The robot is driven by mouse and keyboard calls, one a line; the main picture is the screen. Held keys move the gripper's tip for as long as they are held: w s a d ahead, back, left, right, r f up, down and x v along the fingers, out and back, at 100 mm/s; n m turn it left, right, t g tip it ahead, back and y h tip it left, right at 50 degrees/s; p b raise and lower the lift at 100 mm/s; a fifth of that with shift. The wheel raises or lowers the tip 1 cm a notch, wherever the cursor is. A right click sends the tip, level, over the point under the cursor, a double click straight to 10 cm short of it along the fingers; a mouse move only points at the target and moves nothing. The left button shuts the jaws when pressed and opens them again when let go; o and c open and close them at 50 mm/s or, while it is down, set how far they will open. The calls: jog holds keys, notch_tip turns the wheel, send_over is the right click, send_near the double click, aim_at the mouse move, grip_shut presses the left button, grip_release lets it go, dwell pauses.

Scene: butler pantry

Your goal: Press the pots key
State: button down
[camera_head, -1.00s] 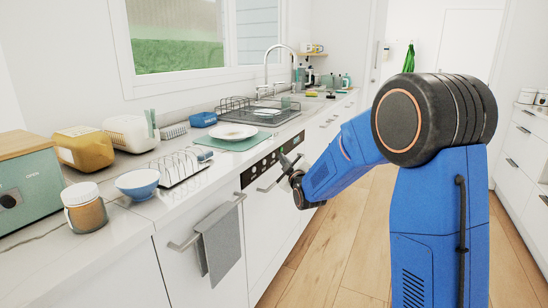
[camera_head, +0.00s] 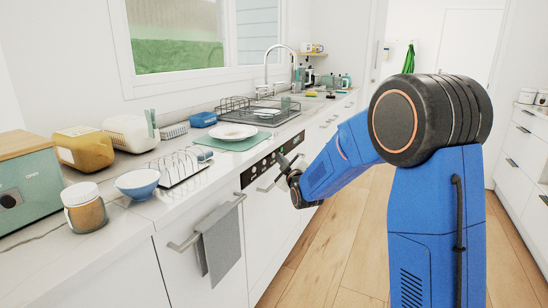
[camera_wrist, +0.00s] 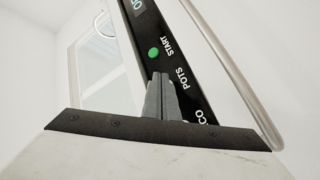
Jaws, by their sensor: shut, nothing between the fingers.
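The dishwasher's black control panel (camera_head: 262,167) is set under the counter edge in the head view. In the wrist view the panel (camera_wrist: 178,60) runs diagonally, with the white label POTS (camera_wrist: 183,78) beside my fingers. The START label (camera_wrist: 168,46) and a green button (camera_wrist: 153,53) lie above it, and a partly cut-off "CO" label shows below. My gripper (camera_wrist: 160,76) is shut and empty, its fingertips over the panel next to POTS. The pots key itself is hidden behind the fingers; I cannot tell whether they touch it. In the head view my gripper (camera_head: 284,160) is at the panel.
A metal bar handle (camera_wrist: 232,68) runs beside the panel. A grey towel (camera_head: 219,243) hangs from a lower handle. The counter above holds a toast rack (camera_head: 181,168), a plate (camera_head: 233,132) and a blue bowl (camera_head: 138,183). The wooden floor (camera_head: 335,245) is clear.

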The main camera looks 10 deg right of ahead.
jog(key=shift+w+a, duration=0.25)
jog(key=shift+a, duration=0.1)
dwell(0.7)
jog(key=shift+d, duration=0.15)
dwell(0.3)
jog(key=shift+s+d, duration=0.5)
jog(key=shift+d, duration=0.05)
jog(key=s+d, duration=0.1)
jog(key=d, duration=0.1)
jog(key=s+d, duration=0.2)
dwell(0.6)
dwell(0.4)
